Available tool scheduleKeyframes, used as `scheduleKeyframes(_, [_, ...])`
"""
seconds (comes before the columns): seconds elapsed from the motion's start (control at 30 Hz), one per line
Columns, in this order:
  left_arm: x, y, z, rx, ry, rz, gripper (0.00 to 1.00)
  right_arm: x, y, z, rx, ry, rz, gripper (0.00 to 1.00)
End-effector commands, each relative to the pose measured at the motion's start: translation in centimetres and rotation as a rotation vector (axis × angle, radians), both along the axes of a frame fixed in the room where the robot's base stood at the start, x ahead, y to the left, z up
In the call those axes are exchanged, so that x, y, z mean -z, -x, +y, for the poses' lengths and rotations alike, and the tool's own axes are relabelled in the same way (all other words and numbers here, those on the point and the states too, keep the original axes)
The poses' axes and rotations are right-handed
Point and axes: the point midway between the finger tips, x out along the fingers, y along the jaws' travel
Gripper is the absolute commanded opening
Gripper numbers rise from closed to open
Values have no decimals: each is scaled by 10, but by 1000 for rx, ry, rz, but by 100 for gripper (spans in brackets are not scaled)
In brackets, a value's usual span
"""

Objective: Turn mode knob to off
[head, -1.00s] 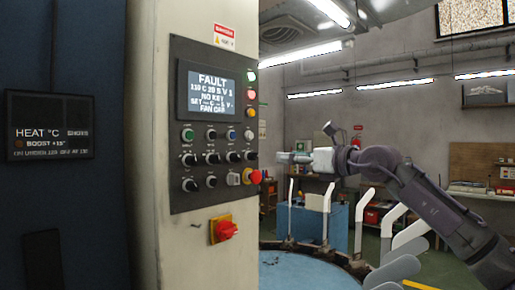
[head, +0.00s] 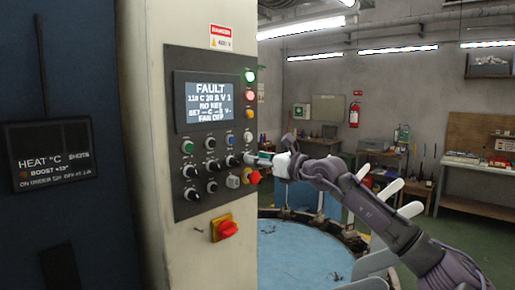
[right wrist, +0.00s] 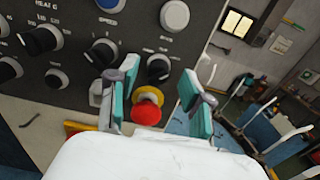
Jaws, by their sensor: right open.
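The grey control panel (head: 184,125) carries rows of black knobs, and no mode label is readable. My right gripper (head: 257,158) is at the panel's right edge. In the right wrist view the gripper (right wrist: 157,80) is open, its teal pads spread apart. A black knob (right wrist: 158,68) shows between and just beyond the fingertips; contact cannot be told. Below it in that view is a red stop button (right wrist: 147,112) on a yellow collar, also in the head view (head: 254,177). My left gripper is not in view.
The panel display (head: 208,98) reads FAULT, NO KEY and FAN OFF. A round blue table (head: 295,255) with upright white forms stands to the right.

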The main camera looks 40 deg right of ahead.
Motion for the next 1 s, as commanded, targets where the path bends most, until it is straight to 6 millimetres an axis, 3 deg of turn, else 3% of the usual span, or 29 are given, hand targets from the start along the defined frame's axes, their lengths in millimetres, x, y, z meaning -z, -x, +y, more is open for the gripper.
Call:
scheduleKeyframes(0.37, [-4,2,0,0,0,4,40,1,-6,1,-1,1,1,50])
scheduleKeyframes(0.7, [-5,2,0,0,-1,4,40,0,-6,1,-1,1,1,0])
scheduleKeyframes(1.0, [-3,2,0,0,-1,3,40,1,-6,1,-1,26,-1,0])
